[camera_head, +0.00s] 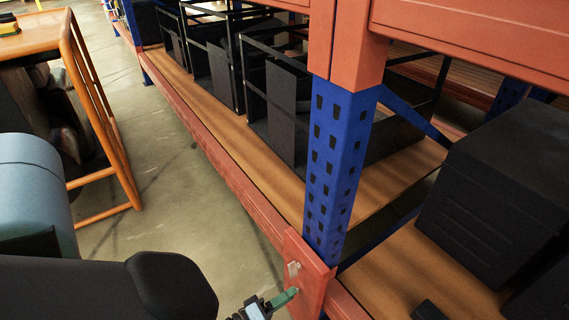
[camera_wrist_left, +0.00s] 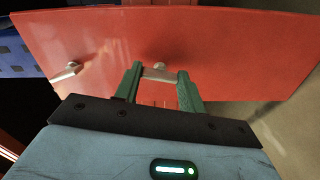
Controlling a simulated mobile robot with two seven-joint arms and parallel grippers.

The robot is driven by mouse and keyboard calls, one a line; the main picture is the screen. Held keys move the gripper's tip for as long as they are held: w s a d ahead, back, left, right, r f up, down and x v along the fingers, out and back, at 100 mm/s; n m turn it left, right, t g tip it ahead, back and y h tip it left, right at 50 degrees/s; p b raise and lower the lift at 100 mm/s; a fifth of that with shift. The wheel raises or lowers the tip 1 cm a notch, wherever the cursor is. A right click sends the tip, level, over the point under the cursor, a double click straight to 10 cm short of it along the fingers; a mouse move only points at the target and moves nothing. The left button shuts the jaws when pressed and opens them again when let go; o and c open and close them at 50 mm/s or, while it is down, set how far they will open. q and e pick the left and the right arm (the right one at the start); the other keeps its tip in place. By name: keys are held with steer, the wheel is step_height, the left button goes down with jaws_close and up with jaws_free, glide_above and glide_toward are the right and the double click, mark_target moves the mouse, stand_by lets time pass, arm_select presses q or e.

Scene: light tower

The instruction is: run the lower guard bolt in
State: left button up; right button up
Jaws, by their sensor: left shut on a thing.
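The red guard (camera_head: 310,270) sits at the foot of the blue rack upright (camera_head: 338,160). It fills the upper part of the left wrist view (camera_wrist_left: 230,50). The lower guard bolt (camera_wrist_left: 159,72) is grey and stands out from the guard's face. My left gripper (camera_head: 290,297) has green fingers, which also show in the left wrist view (camera_wrist_left: 160,88). They are shut on this bolt, one finger on each side, close to the guard. The upper guard bolt (camera_head: 293,268) stands apart from the fingers; it also shows in the left wrist view (camera_wrist_left: 67,72). My right gripper is out of view.
Rack shelves with wooden decks (camera_head: 250,150) carry black wire-framed bins (camera_head: 285,110) and a large black case (camera_head: 490,190). An orange-railed cart (camera_head: 95,110) stands at the left. Bare concrete floor (camera_head: 170,180) lies between cart and rack.

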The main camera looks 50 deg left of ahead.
arm_select(q)
steer(key=m, duration=3)
steer(key=shift+s+a+f+p, duration=0.1)
steer(key=shift+s+f+p, duration=0.15)
steer(key=shift+p, duration=0.15)
